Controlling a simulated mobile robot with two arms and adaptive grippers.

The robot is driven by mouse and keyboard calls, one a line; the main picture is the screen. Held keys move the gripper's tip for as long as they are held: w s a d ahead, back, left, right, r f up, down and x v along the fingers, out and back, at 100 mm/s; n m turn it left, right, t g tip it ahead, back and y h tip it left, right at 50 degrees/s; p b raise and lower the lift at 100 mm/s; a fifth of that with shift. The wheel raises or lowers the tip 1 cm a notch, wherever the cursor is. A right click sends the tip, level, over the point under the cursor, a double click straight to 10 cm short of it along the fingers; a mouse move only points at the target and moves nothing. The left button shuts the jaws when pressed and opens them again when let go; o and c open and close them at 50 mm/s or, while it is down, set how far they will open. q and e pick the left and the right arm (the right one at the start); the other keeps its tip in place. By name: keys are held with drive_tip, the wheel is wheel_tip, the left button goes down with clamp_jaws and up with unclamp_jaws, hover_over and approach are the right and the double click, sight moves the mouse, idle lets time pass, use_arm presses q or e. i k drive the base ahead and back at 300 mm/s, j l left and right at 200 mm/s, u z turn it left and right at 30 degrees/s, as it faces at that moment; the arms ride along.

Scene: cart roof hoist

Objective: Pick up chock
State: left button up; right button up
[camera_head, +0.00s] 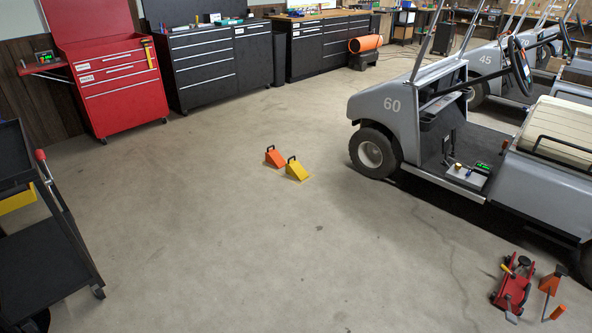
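Two wedge-shaped chocks with dark handles on top sit on the concrete floor near the middle of the head view. The orange chock (273,158) is on the left and slightly farther away. The yellow chock (298,172) is on the right and slightly nearer. They stand close beside each other, left of the front wheel (373,153) of the grey cart (400,105) marked 60. Neither of my grippers shows in this view.
A black shelf cart (45,260) stands at the left edge. A red floor jack (512,285) and an orange jack stand (550,282) are at the lower right. Red (125,95) and black (205,75) tool cabinets line the back.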

sight(294, 168)
drive_tip(key=i+u, duration=0.35)
drive_tip(key=i, duration=1.65)
drive_tip(key=i+j+z, duration=0.15)
drive_tip(key=i, duration=1.2)
drive_tip(key=i+j+z, duration=0.1)
drive_tip(key=i, duration=0.55)
